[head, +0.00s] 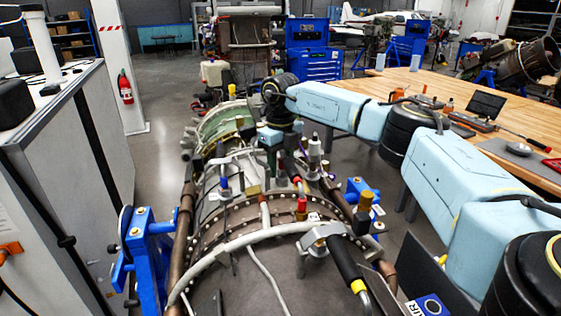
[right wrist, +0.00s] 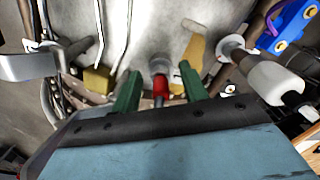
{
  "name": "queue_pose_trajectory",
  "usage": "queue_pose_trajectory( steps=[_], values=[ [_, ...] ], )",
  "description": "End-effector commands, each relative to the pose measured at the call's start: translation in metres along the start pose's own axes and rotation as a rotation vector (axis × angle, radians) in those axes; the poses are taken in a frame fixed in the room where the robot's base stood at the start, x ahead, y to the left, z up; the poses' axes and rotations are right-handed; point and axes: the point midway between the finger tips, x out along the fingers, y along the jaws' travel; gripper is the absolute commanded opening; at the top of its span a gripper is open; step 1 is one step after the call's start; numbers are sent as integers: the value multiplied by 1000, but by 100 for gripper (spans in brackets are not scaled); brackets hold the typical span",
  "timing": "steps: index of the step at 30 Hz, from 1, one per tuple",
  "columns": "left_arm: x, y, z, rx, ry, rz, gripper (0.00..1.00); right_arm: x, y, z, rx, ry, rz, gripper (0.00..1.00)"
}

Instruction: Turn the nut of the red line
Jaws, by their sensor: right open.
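A red fitting (right wrist: 161,86) on a grey line shows in the right wrist view, between the two green fingers of my right gripper (right wrist: 159,75). The fingers are open, with a gap on each side of it; I cannot tell their exact depth around it. In the head view my right gripper (head: 279,158) points down over the engine, behind and left of the red fittings. A red fitting (head: 302,204) with a yellow band below it stands on the engine casing. My left gripper is not in view.
A brass block (right wrist: 97,79) sits left of the fingers. A pale cylinder (right wrist: 278,80) stands close on the right. Pipes cross the engine casing (head: 225,285). Blue stand brackets (head: 153,243) flank it. A wooden table (head: 440,85) is at the right.

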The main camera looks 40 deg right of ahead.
Motion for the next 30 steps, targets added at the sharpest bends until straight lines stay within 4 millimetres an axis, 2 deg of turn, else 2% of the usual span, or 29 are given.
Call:
queue_pose_trajectory(
  steps=[7,17,23,30],
  values=[
    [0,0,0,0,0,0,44,1,0,0,0,0,0,44],
    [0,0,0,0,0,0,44,0,0,0,1,0,0,0],
    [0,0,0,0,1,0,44,0,0,0,52,-1,1,0],
    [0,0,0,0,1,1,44,0,-2,0,290,-1,0,0]
  ],
)
